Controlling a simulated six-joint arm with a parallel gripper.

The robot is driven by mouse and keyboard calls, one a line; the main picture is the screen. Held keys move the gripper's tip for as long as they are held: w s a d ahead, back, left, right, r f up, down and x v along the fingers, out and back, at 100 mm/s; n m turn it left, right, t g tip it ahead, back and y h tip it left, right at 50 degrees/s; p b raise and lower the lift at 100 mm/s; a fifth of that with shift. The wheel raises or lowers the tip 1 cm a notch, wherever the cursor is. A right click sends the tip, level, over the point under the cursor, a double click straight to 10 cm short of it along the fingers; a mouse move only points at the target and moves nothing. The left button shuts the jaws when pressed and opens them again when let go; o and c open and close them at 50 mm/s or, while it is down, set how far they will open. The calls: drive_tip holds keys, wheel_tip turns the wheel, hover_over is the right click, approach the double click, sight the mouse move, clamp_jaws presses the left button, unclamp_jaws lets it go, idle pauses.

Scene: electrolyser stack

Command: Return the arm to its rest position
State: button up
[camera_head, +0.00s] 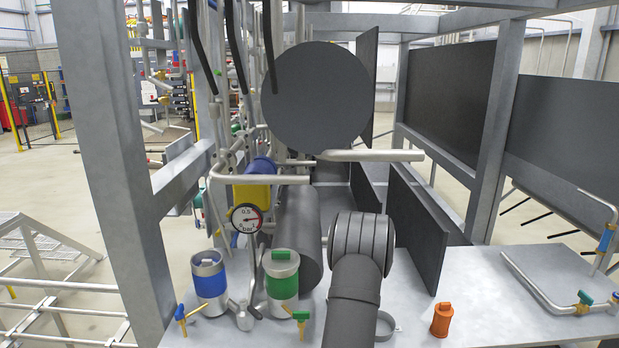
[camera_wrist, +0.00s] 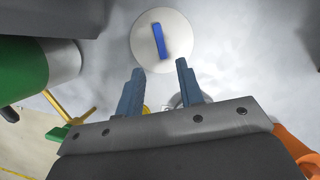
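My gripper (camera_wrist: 160,68) shows in the wrist view. Its two blue-grey fingers are apart, with nothing held between them. Beyond the fingertips a pale round disc (camera_wrist: 176,28) with a blue bar (camera_wrist: 158,41) across it lies on the grey surface. I cannot see my gripper's fingers in the head view. A dark ribbed cylinder and pipe in the lower middle of that view hide part of the bench.
A green-banded canister (camera_head: 283,287), a blue-banded canister (camera_head: 209,284), a green-handled valve (camera_head: 300,318) and an orange part (camera_head: 441,320) stand on the grey bench (camera_head: 490,275). A pressure gauge (camera_head: 246,218) and pipes rise behind. Upright dark panels (camera_head: 415,215) stand centre right.

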drive_tip(key=x, duration=0.9)
drive_tip(key=shift+w+f, duration=0.1)
drive_tip(key=shift+f, duration=0.05)
drive_tip(key=shift+w, duration=0.2)
wheel_tip(320, 180, up, 4)
drive_tip(key=shift+s+f, duration=0.1)
drive_tip(key=s+d+r, duration=0.7)
drive_tip(key=d, duration=0.2)
drive_tip(key=s+a+r+n+g+y, duration=0.1)
drive_tip(key=s+a+r+n, duration=0.15)
drive_tip(key=s, duration=0.35)
drive_tip(key=s+a+r+n+y, duration=0.1)
drive_tip(key=s+r+n, duration=0.3)
drive_tip(key=s, duration=0.1)
drive_tip(key=s+a+f+n+g, duration=0.4)
drive_tip(key=s+a+f+n, duration=0.2)
drive_tip(key=a+n, duration=0.3)
drive_tip(key=shift+s+n+g, duration=0.2)
drive_tip(key=shift+n+g, duration=0.1)
drive_tip(key=shift+n, duration=0.85)
drive_tip(key=shift+f, duration=0.1)
